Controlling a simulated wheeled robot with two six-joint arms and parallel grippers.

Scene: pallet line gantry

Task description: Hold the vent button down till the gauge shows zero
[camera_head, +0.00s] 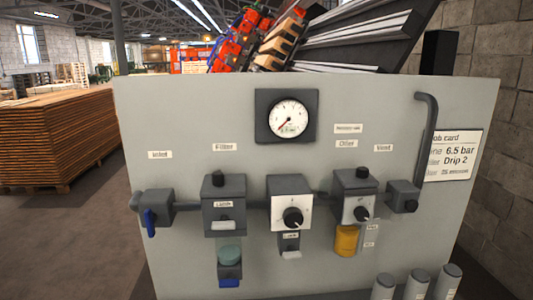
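The round white gauge (289,118) sits in a dark square housing at the upper middle of the grey panel. Its needle points to the lower left; the scale figures are too small to read. At the right end of the pipe row is a dark grey block (402,194) with a small black round button or knob (410,206) on its front. A small label (383,147) above it seems to read "Vent", but it is blurred. Nothing touches the block or button. Neither of my grippers is in view.
The panel (190,110) also carries an inlet block with a blue lever (150,222), a filter unit (224,205), a regulator with a black knob (292,217) and an oiler with an amber bowl (346,241). Several grey cylinders (417,284) stand at the bottom right. A job card (452,156) hangs right.

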